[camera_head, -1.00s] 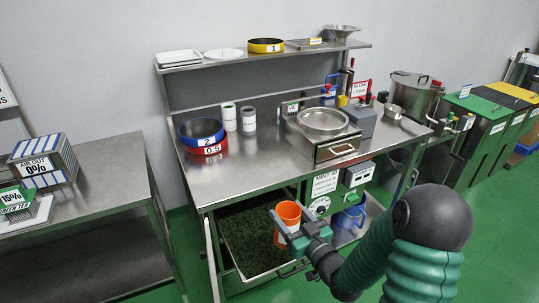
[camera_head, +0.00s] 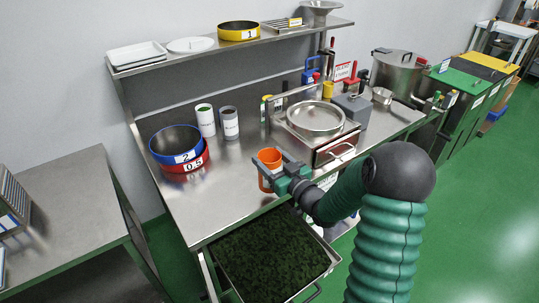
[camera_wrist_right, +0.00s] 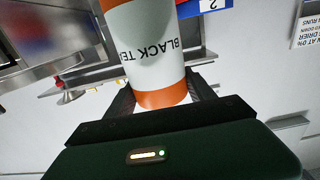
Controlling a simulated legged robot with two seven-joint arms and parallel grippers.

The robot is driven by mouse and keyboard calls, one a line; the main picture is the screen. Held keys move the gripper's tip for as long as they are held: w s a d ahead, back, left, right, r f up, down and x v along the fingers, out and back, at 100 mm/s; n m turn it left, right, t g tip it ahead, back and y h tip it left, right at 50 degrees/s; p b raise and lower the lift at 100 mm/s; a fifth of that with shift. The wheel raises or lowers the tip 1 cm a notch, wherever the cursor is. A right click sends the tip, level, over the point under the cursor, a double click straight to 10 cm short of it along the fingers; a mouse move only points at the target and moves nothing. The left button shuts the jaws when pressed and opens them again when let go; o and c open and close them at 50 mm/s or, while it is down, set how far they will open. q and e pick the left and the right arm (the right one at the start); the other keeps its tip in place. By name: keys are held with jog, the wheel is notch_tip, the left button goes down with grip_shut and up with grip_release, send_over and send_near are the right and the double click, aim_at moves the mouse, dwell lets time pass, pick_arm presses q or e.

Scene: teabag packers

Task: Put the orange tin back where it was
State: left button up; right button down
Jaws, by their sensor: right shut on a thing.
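The orange tin (camera_head: 268,161) is in my right gripper (camera_head: 281,177) in the head view, near the front edge of the bench top. Whether it touches the bench is not clear. In the right wrist view the tin (camera_wrist_right: 150,50) has a white label reading "BLACK TE" between orange bands, and the fingers (camera_wrist_right: 165,95) close around its lower part. A white-and-green tin (camera_head: 205,122) and a grey tin with a white label (camera_head: 229,124) stand upright behind it on the bench. My left gripper is not in view.
The steel bench (camera_head: 200,215) has red and blue sieves (camera_head: 187,158) at its left and a round steel pan on a machine (camera_head: 317,117) to the right. An open drawer of dark leaf (camera_head: 265,255) juts out below. Bare steel lies between the sieves and the tin.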

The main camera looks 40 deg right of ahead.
jog(key=w+d+f, duration=0.1)
jog(key=w+d, duration=0.1)
jog(key=w+d+f, duration=0.3)
jog(key=w+d, duration=0.1)
jog(key=shift+w+f, duration=0.3)
jog(key=shift+w, duration=0.05)
jog(key=shift+a+f, duration=0.1)
jog(key=shift+c, duration=1.8)
grip_release()
